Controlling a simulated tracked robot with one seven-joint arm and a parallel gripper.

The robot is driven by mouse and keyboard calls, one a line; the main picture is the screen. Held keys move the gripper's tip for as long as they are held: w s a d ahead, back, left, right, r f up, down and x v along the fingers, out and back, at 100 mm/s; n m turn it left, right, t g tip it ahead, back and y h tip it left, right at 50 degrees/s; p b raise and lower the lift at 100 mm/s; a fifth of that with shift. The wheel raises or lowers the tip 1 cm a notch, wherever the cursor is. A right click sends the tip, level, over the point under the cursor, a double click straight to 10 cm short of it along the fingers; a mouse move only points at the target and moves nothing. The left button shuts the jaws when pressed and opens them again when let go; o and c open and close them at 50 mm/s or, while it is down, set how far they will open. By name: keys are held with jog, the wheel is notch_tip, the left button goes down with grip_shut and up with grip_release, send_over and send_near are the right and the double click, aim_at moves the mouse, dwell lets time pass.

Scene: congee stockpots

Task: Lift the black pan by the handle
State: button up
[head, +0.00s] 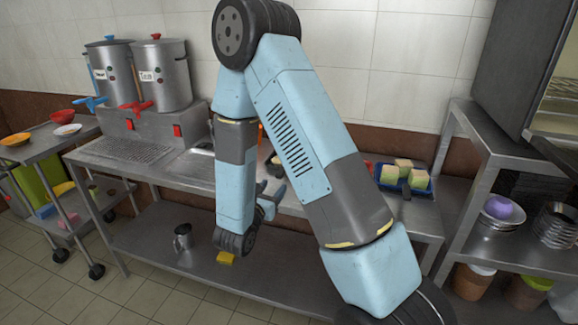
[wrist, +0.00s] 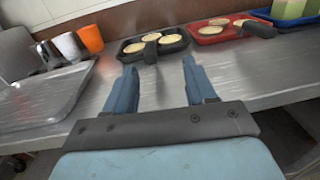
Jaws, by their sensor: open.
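In the wrist view the black pan (wrist: 128,53) sits on the steel counter, holding several round, pale yellow pieces. Its short dark handle (wrist: 150,54) points towards me. My gripper (wrist: 159,66) is open and empty, its two blue fingers spread on either side of the handle's line. The fingertips appear short of the pan; I cannot tell the exact gap. In the head view my gripper (head: 271,196) is at the counter's front edge, partly hidden by my arm. The pan is mostly hidden there.
A red pan (wrist: 205,38) with a dark handle and round pieces is right of the black pan. A blue tray (head: 417,187) with yellow-green blocks lies farther right. An orange cup (wrist: 90,39), pale cups and a metal basin (wrist: 45,97) are left. Counter between is clear.

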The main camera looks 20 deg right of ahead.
jog(key=a+f+n+y, duration=0.1)
jog(key=f, duration=0.1)
send_near(282, 169)
jog(key=shift+t, duration=0.4)
jog(key=w+d, duration=0.1)
jog(key=w, duration=0.1)
jog(key=w+d+f, duration=0.1)
jog(key=shift+w+d+f, duration=0.1)
jog(key=shift+w+d, duration=0.25)
jog(key=shift+r+x, duration=0.15)
jog(key=shift+x, duration=1.2)
jog(key=shift+r+x, duration=0.15)
jog(key=shift+x, duration=1.15)
jog(key=shift+d, duration=0.1)
grip_shut()
